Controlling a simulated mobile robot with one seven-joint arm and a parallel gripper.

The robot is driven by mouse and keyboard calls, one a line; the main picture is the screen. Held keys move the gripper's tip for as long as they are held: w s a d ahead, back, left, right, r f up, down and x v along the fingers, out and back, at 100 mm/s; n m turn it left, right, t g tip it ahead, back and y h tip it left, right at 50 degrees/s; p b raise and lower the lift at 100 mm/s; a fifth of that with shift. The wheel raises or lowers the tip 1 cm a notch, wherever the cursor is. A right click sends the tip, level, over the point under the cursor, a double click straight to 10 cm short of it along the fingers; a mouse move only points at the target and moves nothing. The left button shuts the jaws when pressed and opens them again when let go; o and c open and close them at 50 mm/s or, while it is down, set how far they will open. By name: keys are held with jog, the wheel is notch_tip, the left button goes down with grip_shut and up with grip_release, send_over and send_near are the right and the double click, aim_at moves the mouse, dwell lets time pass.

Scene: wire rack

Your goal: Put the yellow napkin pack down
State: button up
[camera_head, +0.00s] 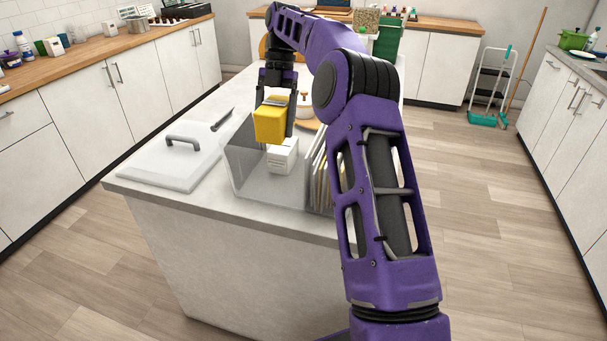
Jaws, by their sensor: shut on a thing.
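The yellow napkin pack (270,123) is a small yellow block held in my gripper (276,108). My gripper points down and is shut on the pack, with one dark finger showing at its right side. The pack is above a clear, see-through bin (246,175) on the grey-white island counter. A white box (283,155) with printed text shows below the pack, in or behind the bin; I cannot tell which. The pack hides part of the bin's back area.
A wire rack (320,178) with upright flat items stands right of the bin, partly behind my arm. A white lid (172,165) with a grey handle lies on the left of the counter (130,187). A dark utensil (222,119) lies behind it.

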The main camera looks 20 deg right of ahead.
jog(key=shift+w, duration=0.15)
jog(key=shift+d+f, duration=0.1)
jog(key=shift+f, duration=0.3)
notch_tip(320, 180, down, 17)
jog(key=shift+f+b, duration=0.1)
jog(key=shift+b, duration=1.15)
jog(key=o, duration=1.4)
jog(key=shift+f, duration=0.1)
jog(key=p+v, duration=0.2)
jog(key=v, duration=1)
jog(key=shift+p, duration=0.35)
